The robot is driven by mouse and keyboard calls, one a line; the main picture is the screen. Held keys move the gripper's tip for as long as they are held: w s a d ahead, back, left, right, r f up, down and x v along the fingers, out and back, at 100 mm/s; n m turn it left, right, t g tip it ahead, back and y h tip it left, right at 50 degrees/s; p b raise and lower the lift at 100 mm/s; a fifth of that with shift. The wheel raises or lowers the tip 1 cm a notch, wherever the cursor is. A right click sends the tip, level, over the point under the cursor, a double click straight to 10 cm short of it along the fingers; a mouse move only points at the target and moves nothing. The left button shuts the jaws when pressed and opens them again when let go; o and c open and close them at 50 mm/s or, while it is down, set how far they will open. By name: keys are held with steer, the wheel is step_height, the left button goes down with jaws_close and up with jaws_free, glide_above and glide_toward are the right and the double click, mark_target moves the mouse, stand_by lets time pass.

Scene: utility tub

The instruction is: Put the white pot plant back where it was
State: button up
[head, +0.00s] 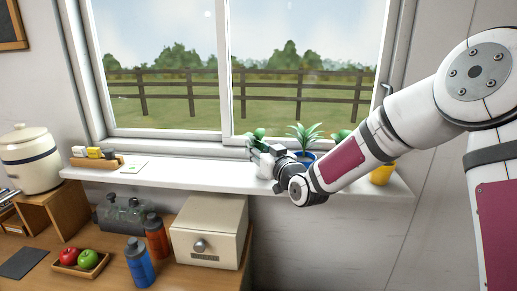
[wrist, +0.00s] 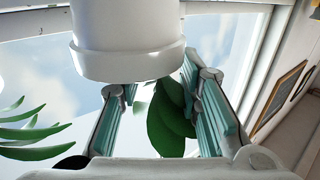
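The white pot plant shows in the head view as a white pot (head: 265,165) with green leaves, on or just above the windowsill (head: 210,172), partly hidden by my gripper. In the wrist view the white pot (wrist: 128,40) fills the top middle, its rim downward in the picture, with dark green leaves (wrist: 168,122) below it between my fingers. My gripper (wrist: 155,90) has its two teal-padded fingers apart, with their tips close to the pot rim. I cannot tell whether they touch it. In the head view my gripper (head: 277,163) is just right of the pot.
A spiky plant in a blue pot (head: 308,155) stands behind my gripper, and a yellow pot (head: 381,174) stands to the right. A wooden holder (head: 97,162) and a card (head: 133,167) lie at the sill's left. The sill between card and white pot is clear. A cream box (head: 208,232) stands below.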

steer(key=shift+r, duration=0.15)
steer(key=shift+s+d, duration=0.15)
steer(key=shift+s, duration=0.05)
steer(key=v, duration=1.1)
steer(key=shift+s, duration=0.25)
steer(key=shift+d, duration=0.15)
